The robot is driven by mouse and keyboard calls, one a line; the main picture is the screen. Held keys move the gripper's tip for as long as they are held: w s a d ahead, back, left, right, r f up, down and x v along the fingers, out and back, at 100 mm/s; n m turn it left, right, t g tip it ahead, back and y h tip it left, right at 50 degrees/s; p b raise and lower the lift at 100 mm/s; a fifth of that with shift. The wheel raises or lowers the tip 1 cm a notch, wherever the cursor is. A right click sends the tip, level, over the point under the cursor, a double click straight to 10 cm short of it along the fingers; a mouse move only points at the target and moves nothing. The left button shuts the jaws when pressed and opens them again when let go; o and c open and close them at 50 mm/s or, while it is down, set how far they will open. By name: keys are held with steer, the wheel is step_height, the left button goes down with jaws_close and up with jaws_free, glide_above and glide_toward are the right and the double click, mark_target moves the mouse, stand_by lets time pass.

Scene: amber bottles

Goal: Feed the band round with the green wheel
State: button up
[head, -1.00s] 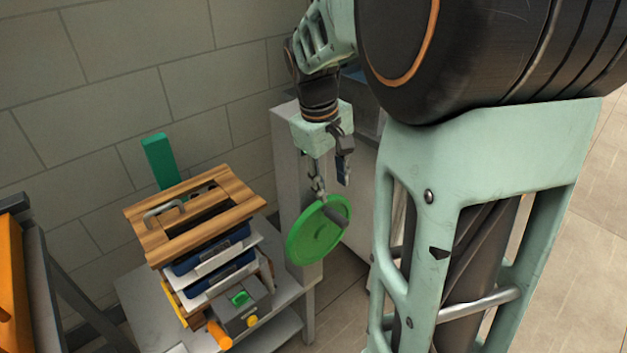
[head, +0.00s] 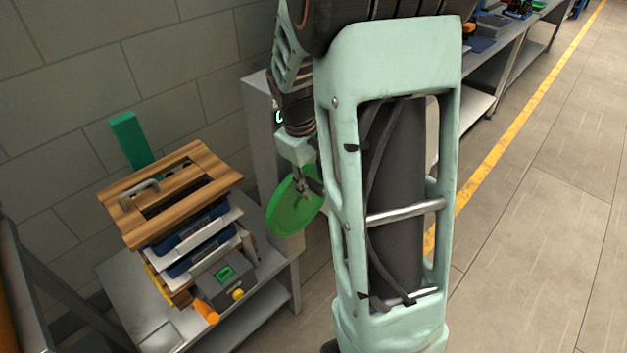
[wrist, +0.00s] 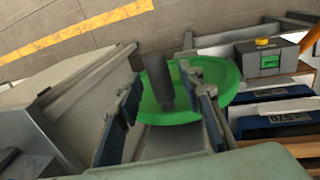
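The green wheel (head: 290,212) is a flat disc with a dark grey peg handle, right of the stacked goods in the head view. It also shows in the wrist view (wrist: 212,76), where the handle (wrist: 159,84) points toward the camera. My gripper (wrist: 160,76) is open, its two fingers on either side of the handle, with a gap visible on both sides. In the head view my gripper (head: 303,182) is just above the wheel, partly hidden by my own arm. I cannot make out the band.
A wooden frame with a metal handle (head: 138,193) tops a stack of blue and white boxes on a grey table. A wall stands behind; floor is clear at right.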

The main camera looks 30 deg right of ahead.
steer(key=shift+c, duration=0.4)
jaws_close()
